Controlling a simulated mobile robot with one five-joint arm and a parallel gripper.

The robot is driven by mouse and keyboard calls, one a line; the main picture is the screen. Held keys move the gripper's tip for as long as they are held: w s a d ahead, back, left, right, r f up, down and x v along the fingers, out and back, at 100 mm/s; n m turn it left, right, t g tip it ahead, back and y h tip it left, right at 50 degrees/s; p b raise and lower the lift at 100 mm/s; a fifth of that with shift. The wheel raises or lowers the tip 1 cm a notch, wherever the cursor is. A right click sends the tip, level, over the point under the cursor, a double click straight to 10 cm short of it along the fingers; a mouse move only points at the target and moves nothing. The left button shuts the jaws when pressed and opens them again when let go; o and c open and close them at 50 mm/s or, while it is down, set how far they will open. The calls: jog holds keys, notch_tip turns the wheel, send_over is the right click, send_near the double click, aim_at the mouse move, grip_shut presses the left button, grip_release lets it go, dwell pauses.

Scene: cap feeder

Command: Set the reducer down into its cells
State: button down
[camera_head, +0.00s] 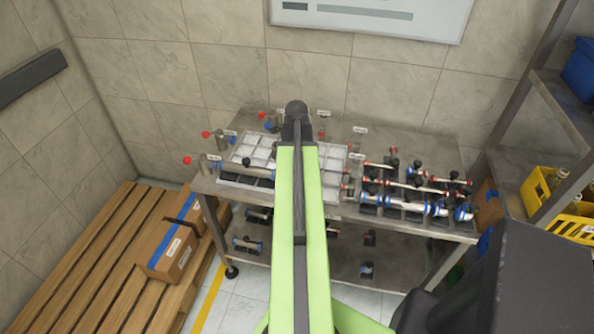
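My green arm (297,230) reaches up the middle of the view to a dark joint (297,125) over the metal table. My gripper does not show; the arm may hide it. A pale tray (238,155) divided into cells lies on the left and middle of the table, partly behind my arm. I cannot single out the reducer. Several pipe fittings with blue and red ends sit in a dark rack (408,212) on the right of the table.
Small stands with red knobs (205,134) and tags line the table's back and left edges. A lower shelf (345,262) holds more fittings. A wooden pallet (95,270) with a cardboard box (172,252) stands left. A shelf with a yellow crate (575,228) stands right.

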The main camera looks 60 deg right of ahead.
jog(key=shift+f+b, duration=0.3)
jog(key=c, duration=0.9)
grip_release()
jog(key=shift+r, duration=0.15)
notch_tip(320, 180, up, 17)
jog(key=p, duration=1.7)
